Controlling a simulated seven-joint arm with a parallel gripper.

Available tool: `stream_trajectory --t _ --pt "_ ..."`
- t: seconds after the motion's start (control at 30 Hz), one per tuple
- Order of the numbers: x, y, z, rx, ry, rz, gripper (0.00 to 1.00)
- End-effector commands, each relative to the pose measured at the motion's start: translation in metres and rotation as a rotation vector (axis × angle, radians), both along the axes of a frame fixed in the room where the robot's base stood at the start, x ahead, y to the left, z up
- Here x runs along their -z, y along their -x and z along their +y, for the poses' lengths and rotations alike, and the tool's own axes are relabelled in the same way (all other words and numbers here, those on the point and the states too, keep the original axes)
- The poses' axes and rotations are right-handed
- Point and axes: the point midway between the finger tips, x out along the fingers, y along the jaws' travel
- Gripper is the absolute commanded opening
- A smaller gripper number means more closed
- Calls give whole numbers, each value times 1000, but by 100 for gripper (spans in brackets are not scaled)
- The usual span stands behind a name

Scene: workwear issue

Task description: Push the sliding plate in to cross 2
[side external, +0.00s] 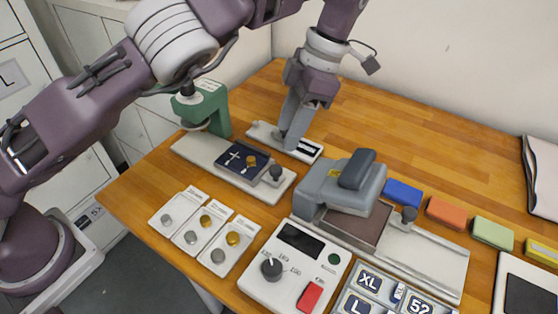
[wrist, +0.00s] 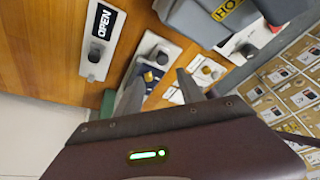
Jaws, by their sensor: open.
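The sliding plate (side external: 221,154) lies on a pale base beside the green press (side external: 208,108). It carries a dark navy patch (side external: 236,151) with white cross marks, a brass stud (side external: 251,161) and a dark knob (side external: 275,174) at its right end. I cannot read which cross is number 2. In the wrist view the knob (wrist: 162,57) and brass stud (wrist: 149,76) show just beyond my fingertips. My gripper (side external: 287,139) is open and empty, above and behind the knob, in front of the white slider strip; its fingers (wrist: 160,78) stand apart in the wrist view.
A white strip marked OPEN (wrist: 101,42) lies behind the plate. A grey heat press (side external: 340,183) with its own knob stands to the right. Three stud trays (side external: 205,232) and a control box (side external: 295,265) are in front. Bare wood (side external: 400,130) lies at the back right.

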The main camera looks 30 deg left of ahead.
Motion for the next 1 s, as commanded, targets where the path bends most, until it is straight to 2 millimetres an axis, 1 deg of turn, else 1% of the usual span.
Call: stream_trajectory --t 0.03,0.1,0.17,0.27,0.5,0.63,0.87,1.0 --pt "10 2 -7 -16 -36 0 46" --pt "17 5 -11 -35 -63 1 46" --pt "22 6 -11 -42 -67 -1 46" --pt "34 11 -7 -44 -65 1 46" --pt "72 21 5 -43 -65 0 46" --pt "81 23 8 -40 -65 -1 46" --pt "82 23 8 -40 -64 -2 46" --pt "82 23 8 -40 -64 -2 18"
